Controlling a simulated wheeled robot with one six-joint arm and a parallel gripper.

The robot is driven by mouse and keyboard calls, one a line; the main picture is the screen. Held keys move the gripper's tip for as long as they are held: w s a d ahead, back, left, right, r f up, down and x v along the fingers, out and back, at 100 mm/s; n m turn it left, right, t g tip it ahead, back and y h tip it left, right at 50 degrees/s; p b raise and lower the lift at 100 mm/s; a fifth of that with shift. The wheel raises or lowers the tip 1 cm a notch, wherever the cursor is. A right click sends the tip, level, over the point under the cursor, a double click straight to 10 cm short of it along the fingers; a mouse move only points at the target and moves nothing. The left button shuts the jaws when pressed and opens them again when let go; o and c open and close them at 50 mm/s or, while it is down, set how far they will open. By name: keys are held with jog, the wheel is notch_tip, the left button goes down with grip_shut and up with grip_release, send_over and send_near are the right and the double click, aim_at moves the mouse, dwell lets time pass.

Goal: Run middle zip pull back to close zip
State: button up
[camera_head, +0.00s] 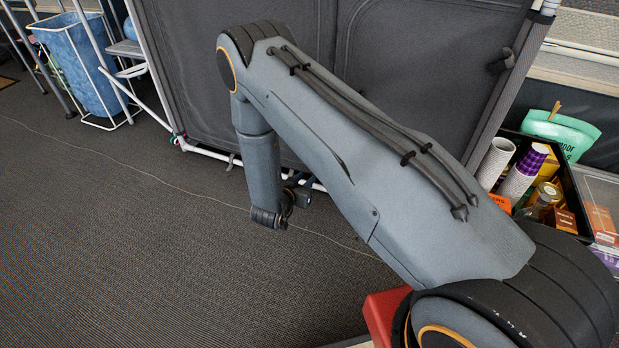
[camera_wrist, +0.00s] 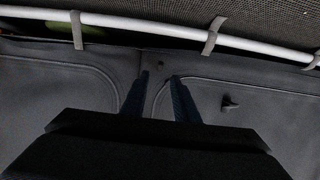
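A dark grey fabric cabinet front (camera_head: 400,55) stands behind my arm. In the wrist view the same fabric (camera_wrist: 60,90) has curved zip lines, one on each side of a narrow middle strip (camera_wrist: 150,90). A small dark tab (camera_wrist: 230,103) hangs on the panel to the right of my fingers; I cannot tell whether it is the middle zip pull. My gripper (camera_wrist: 159,76) has its two fingers apart, with grey fabric showing between them. I see nothing held. In the head view my gripper is mostly hidden behind my forearm, low by the fabric.
A white bar (camera_wrist: 120,22) with grey straps runs along the cabinet's lower edge, with carpet beyond it. A blue laundry basket (camera_head: 80,65) stands at the upper left. A black crate (camera_head: 575,190) with cups and packets is at the right.

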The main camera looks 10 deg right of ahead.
jog(key=b+x, duration=0.2)
jog(key=x, duration=0.3)
jog(key=shift+w+d+f+b, duration=0.15)
jog(key=shift+w+d+b, duration=0.05)
jog(key=shift+w+b, duration=0.1)
grip_shut()
dwell(1.2)
